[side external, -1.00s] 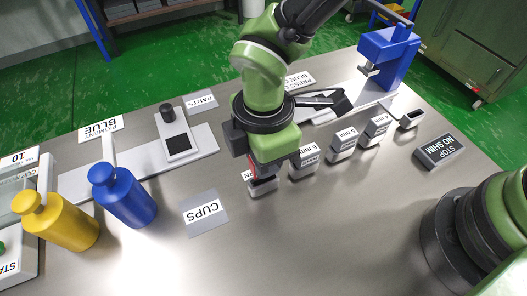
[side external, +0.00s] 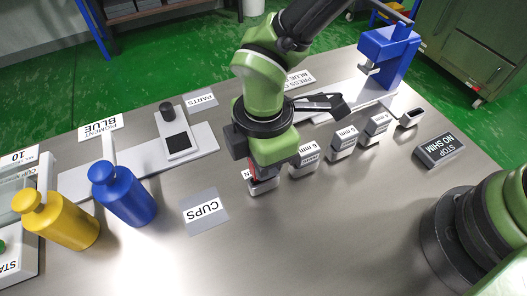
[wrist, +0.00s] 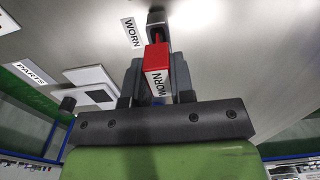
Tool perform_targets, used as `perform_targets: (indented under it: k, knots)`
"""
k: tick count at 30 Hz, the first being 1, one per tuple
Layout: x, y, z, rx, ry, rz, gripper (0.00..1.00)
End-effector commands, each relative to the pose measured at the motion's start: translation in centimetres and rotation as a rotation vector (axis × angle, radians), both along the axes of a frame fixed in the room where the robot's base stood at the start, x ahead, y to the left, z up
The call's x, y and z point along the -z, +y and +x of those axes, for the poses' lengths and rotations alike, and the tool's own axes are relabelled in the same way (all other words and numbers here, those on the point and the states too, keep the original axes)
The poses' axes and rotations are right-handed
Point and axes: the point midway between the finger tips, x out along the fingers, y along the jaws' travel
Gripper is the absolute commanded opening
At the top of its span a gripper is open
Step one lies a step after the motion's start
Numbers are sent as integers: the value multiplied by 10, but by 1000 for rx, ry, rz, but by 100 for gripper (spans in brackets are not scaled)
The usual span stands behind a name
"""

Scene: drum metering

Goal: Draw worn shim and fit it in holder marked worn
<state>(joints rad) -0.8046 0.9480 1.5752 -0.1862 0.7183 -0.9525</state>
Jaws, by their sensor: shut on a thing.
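My gripper (wrist: 155,85) is shut on a red shim (wrist: 157,56) with a white WORN label on its near face. In the side view the red shim shows only as a sliver (side external: 251,172) beside my gripper (side external: 262,172), low over the near-left end of the row of holders. A dark grey holder (wrist: 155,17) stands just beyond the shim in the wrist view, with a WORN tag (wrist: 132,33) on the table beside it. In the side view the holder (side external: 264,186) is partly hidden under my gripper. I cannot tell whether the shim still touches it.
Several labelled holders, including the 6 mm one (side external: 304,168), run to the right. A blue press (side external: 388,55) stands behind. Blue (side external: 124,196) and yellow (side external: 62,224) bottles stand left. The front table is clear.

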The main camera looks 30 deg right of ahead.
Motion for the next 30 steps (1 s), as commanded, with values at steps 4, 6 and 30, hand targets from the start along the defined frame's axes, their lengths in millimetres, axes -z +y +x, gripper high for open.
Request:
perform_targets:
  k: [4, 6, 30]
  knots:
    - [4, 0, 0, 1, 0, 0, 0]
    - [6, 0, 0, 1, 1, 0, 0]
    - [23, 0, 0, 1, 0, 1, 36]
